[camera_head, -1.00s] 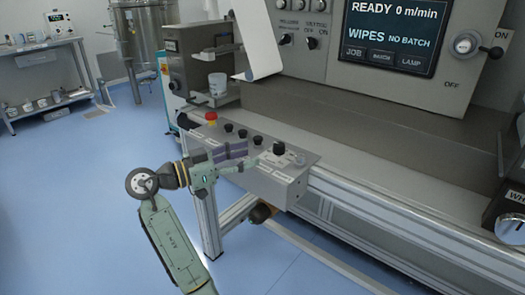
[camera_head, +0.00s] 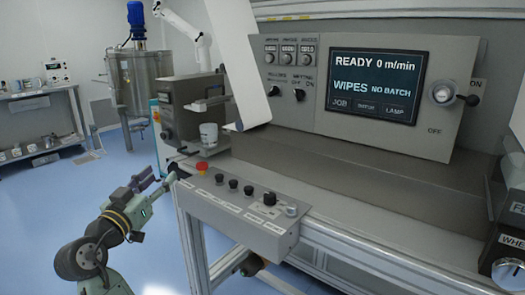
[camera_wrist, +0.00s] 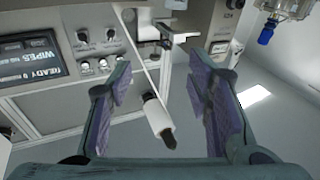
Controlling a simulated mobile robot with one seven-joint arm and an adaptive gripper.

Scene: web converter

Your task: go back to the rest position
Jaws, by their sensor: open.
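My gripper (camera_head: 158,182) is at the left end of the grey control box in the head view, close to the red emergency-stop button (camera_head: 201,167). I cannot tell whether it touches the box. In the wrist view my gripper (camera_wrist: 165,105) shows two purple-padded fingers spread wide, with nothing held between them.
The machine's screen (camera_head: 375,85) reads READY 0 m/min, WIPES, NO BATCH. A steel tank (camera_head: 138,80) and a shelf (camera_head: 40,95) stand behind. Blue floor (camera_head: 60,195) is clear at left.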

